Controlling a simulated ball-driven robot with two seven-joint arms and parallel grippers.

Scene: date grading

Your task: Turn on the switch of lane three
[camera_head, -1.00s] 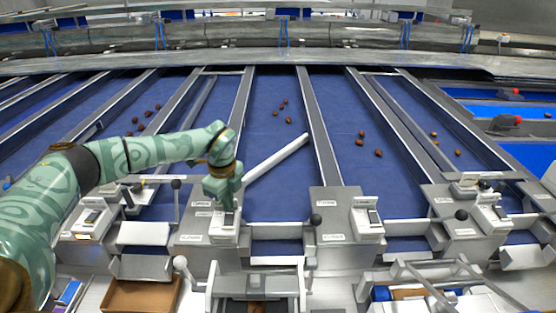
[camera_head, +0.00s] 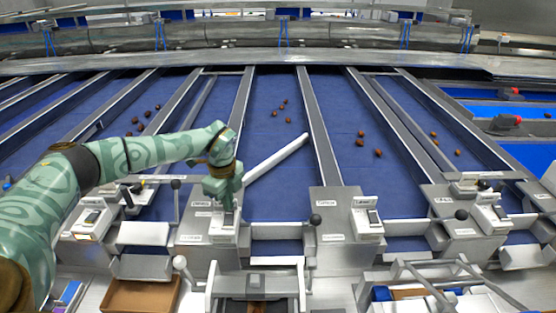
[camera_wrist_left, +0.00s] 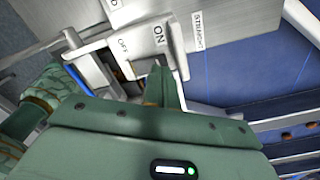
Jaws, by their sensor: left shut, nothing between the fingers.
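My left gripper (camera_head: 228,204) is shut, with nothing between its fingers. It points down at a rocker switch (camera_head: 229,219) on a grey control box (camera_head: 195,238), and its fingertips hide part of the switch. In the left wrist view, the fingertips (camera_wrist_left: 160,84) are at the switch (camera_wrist_left: 148,68), beside the labels ON and OFF. I cannot tell whether they touch it or which way the rocker is set. The lane number on the box is too small to read. My right gripper is not in view.
Similar boxes with switches stand to the left (camera_head: 92,218) and right (camera_head: 368,217). A white bar (camera_head: 275,158) lies slantwise across the blue lane. Several brown dates (camera_head: 378,153) lie on the lanes.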

